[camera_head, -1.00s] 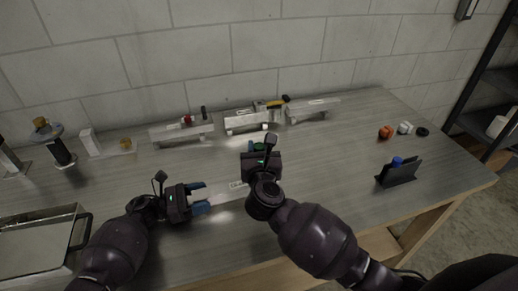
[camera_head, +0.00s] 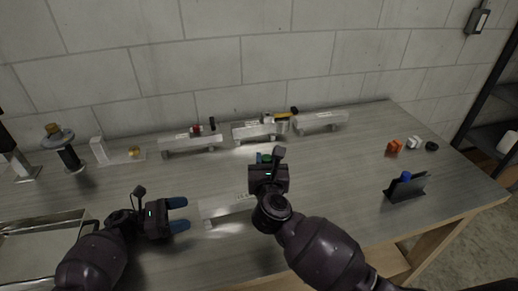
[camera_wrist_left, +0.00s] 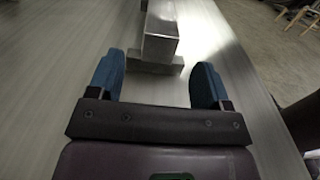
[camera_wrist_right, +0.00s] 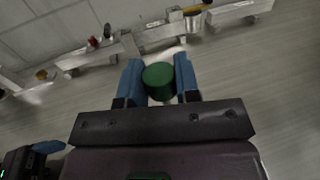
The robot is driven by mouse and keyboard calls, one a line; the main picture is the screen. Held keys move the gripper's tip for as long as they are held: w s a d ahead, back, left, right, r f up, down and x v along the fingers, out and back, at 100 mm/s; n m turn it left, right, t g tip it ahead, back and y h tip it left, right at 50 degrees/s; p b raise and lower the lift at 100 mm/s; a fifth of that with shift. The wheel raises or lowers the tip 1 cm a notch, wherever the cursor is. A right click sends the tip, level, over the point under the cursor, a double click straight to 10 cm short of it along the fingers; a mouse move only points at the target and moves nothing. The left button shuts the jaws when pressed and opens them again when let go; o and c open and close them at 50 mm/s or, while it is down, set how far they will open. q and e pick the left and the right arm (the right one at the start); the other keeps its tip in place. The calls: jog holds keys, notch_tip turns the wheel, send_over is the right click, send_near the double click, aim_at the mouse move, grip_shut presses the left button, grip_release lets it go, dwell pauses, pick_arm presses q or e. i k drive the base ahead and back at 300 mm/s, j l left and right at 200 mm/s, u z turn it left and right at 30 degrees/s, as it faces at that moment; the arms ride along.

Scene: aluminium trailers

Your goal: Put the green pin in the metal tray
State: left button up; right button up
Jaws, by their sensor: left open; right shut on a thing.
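The green pin (camera_wrist_right: 158,81) is between the fingers of my right gripper (camera_wrist_right: 158,78), which is shut on it. In the head view only a little of the pin (camera_head: 267,158) shows beyond the right gripper (camera_head: 265,160); its lower part is hidden. The metal tray (camera_head: 42,221) is at the lower left of the table, partly cut off and partly behind my left arm. My left gripper (camera_head: 181,213) is open and empty, between the tray and the near trailer (camera_head: 228,207). In the left wrist view the trailer's end (camera_wrist_left: 160,48) lies ahead of the open fingers (camera_wrist_left: 157,80).
Three trailers (camera_head: 192,143) (camera_head: 252,131) (camera_head: 321,121) stand along the back. A post stand (camera_head: 68,155) is at the left. A black holder with a blue pin (camera_head: 406,188) and small orange, white and black parts (camera_head: 394,146) are at the right.

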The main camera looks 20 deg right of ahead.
aim_at(32, 255)
jog(key=k+j, duration=0.2)
jog(key=k, duration=0.3)
jog(key=k+j, duration=0.2)
jog(key=k, duration=0.25)
